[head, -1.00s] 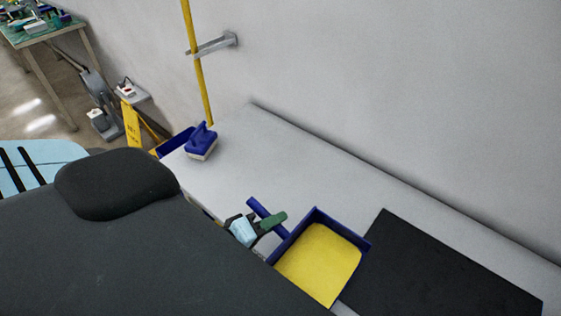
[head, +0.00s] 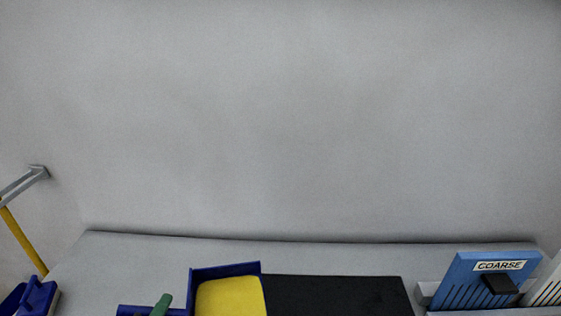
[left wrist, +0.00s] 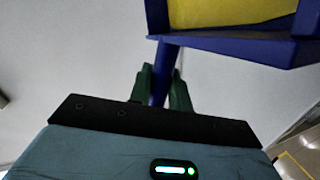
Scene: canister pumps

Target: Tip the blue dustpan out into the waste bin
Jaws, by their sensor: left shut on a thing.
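The blue dustpan (head: 225,270) is at the bottom of the head view, left of centre, cut off by the frame edge. Its inside shows a smooth yellow surface; I cannot tell whether this is a load or the pan's floor. My left gripper (head: 163,304) shows as a green finger at the dustpan's handle. In the left wrist view, the green fingers of my left gripper (left wrist: 162,82) are shut around the blue handle, and the dustpan (left wrist: 230,46) extends beyond them. My right gripper is not in view. I cannot identify a waste bin.
A grey bench (head: 110,262) runs along the plain wall. A black mat (head: 340,293) lies right of the dustpan. A blue board marked COARSE (head: 470,280) stands at the right. A blue brush (head: 38,296) and a yellow pole (head: 22,238) in a wall bracket are at the left.

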